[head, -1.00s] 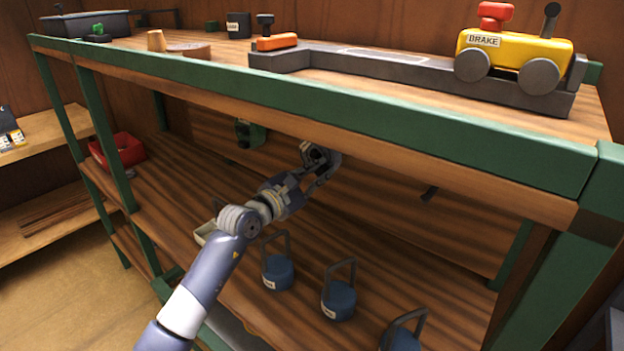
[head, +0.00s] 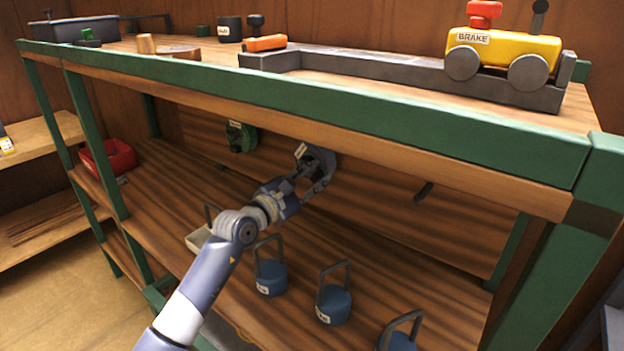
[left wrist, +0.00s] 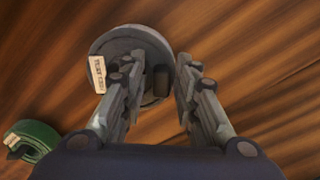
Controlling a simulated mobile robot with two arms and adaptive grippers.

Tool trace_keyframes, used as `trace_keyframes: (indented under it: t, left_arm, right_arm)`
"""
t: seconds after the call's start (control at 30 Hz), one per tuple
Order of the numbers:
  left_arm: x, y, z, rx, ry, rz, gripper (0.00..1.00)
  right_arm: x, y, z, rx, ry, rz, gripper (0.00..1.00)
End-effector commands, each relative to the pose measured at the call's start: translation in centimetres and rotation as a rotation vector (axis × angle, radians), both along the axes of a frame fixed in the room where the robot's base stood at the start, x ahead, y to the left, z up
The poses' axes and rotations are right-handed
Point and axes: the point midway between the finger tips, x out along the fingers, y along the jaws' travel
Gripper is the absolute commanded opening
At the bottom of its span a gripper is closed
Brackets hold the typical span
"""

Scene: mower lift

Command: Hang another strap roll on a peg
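A grey strap roll (head: 318,158) with a pale label is at the back panel under the top shelf. A green strap roll (head: 241,137) hangs to the left. A bare dark peg (head: 424,192) sticks out to the right. My right gripper is out of view.
Several blue weights with handles (head: 333,303) stand on the lower shelf below my arm. A red bin (head: 112,158) is at the left. The green top rail (head: 330,112) runs above my gripper. A yellow brake toy (head: 505,55) stands on top.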

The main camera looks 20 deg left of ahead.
Motion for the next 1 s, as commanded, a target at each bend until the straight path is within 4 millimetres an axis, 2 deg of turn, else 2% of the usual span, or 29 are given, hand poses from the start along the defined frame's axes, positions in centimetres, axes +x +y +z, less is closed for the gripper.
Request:
trace_keyframes:
  t: [0.33, 0.47, 0.57, 1.0]
  left_arm:
    - [-0.1, 0.0, -0.3, 0.001, 0.007, -0.001, 0.4]
    - [-0.6, 0.3, -0.3, 0.002, 0.006, 0.0, 0.4]
    - [-1.8, 0.7, -0.3, 0.002, 0.005, 0.001, 0.4]
    - [-9.2, 3.4, -0.3, 0.003, 0.004, 0.0, 0.4]
  right_arm:
    - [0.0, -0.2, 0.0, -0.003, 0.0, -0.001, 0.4]
    - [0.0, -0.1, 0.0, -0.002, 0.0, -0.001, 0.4]
    - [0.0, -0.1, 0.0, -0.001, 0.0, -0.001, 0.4]
    - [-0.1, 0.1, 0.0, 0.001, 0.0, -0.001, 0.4]
